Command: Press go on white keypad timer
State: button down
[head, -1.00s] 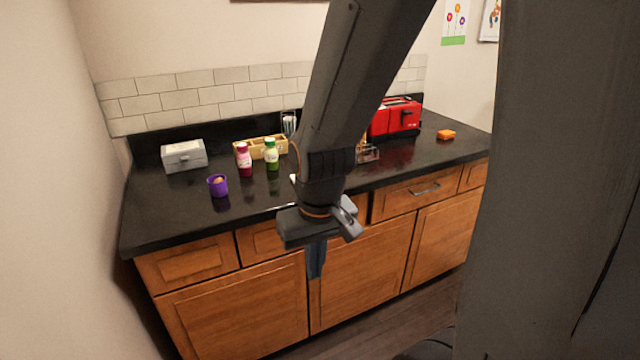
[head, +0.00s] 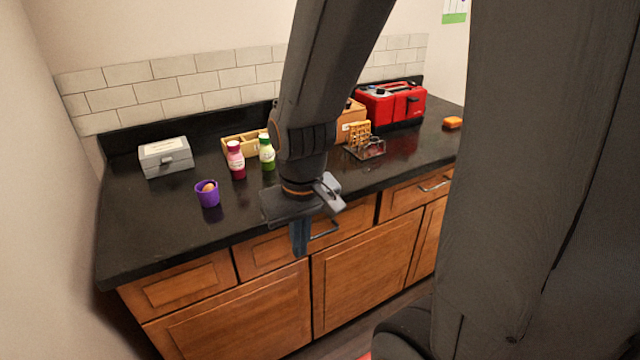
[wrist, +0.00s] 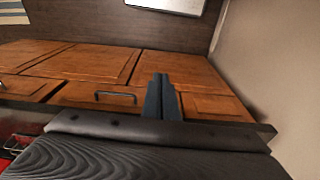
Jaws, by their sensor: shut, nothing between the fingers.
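My gripper (head: 300,238) is shut and empty, hanging in front of the counter's front edge in the head view. In the wrist view its two fingers (wrist: 160,97) are together, with the cabinet fronts behind them. I cannot make out a white keypad timer in either view. In the head view my arm hides part of the counter, in the middle.
Wooden cabinets (head: 240,315) stand below. The front left counter is clear.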

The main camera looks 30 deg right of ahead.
jog(key=shift+w, duration=0.1)
jog(key=w+d+r+n+t+p, duration=0.2)
jog(key=w+d+n, duration=0.2)
jog(key=w+d, duration=0.2)
jog(key=w+d+r+n+t+y+p, duration=0.1)
jog(key=w+d+r+n+t+p, duration=0.2)
jog(key=w, duration=0.5)
jog(key=w+d+r+n+t+y+p, duration=0.1)
jog(key=w+d+r+n+t+p, duration=0.1)
jog(key=w+d+n, duration=0.2)
jog(key=w+d, duration=0.3)
jog(key=d, duration=0.1)
jog(key=shift+w+d+r+n+t+p, duration=0.15)
jog(key=shift+d+r+n+t+p, duration=0.15)
jog(key=shift+n, duration=0.1)
jog(key=shift+f, duration=0.15)
notch_tip(320, 180, down, 6)
jog(key=b, duration=0.7)
jog(key=shift+f+b, duration=0.25)
jog(key=shift+b, duration=0.15)
jog(key=shift+f+b, duration=0.75)
jog(key=shift+f, duration=0.35)
jog(key=shift+f, duration=0.4)
